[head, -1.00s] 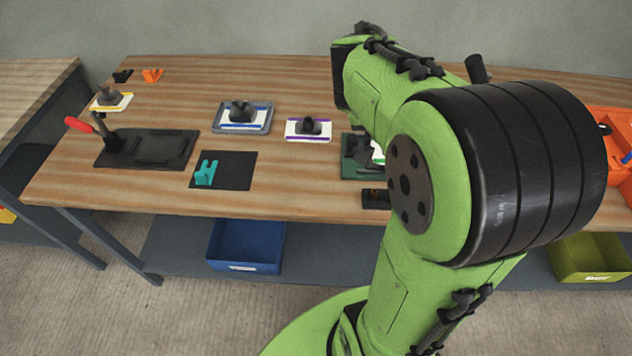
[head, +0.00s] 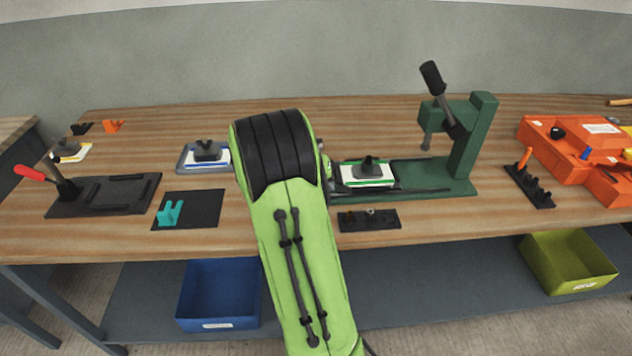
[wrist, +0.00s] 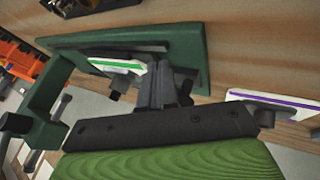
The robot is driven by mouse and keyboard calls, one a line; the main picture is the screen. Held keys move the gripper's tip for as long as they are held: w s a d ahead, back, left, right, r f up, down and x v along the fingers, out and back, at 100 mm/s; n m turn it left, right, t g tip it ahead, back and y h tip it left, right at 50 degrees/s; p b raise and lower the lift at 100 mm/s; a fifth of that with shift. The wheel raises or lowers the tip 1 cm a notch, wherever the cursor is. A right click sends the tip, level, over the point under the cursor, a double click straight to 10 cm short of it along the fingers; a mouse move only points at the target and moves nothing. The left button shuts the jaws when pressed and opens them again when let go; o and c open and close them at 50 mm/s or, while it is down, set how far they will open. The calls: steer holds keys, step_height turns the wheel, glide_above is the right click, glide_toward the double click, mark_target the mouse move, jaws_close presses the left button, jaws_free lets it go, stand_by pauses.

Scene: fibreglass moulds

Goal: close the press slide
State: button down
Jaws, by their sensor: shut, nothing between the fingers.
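The green press (head: 478,140) stands right of centre in the head view, its black-handled lever (head: 432,78) raised. Its slide carries a white plate (head: 352,182) with a green stripe and a dark knobbed block (head: 369,166). The plate lies left of the pressing ram (head: 426,142), not under it. In the wrist view the press frame (wrist: 42,98) is at left and the striped plate (wrist: 108,66) is near my fingers. My gripper (wrist: 162,68) is shut and empty, at the slide's outer end; contact cannot be told. My arm hides it in the head view.
A black tool strip (head: 368,221) lies in front of the press. A purple-striped plate (wrist: 285,105) is beside my gripper in the wrist view. A blue-striped plate in a grey tray (head: 187,158) is left of my arm. Orange machinery (head: 570,160) stands right.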

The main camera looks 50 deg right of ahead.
mark_target(349, 188)
steer(key=s+d, duration=0.3)
steer(key=shift+d+f+b, duration=0.1)
steer(key=shift+f+b, duration=0.25)
steer(key=shift+f, duration=0.05)
steer(key=s+d, duration=0.3)
steer(key=s, duration=0.1)
steer(key=s+d, duration=0.7)
steer(key=s, duration=0.1)
steer(key=shift+d, duration=0.15)
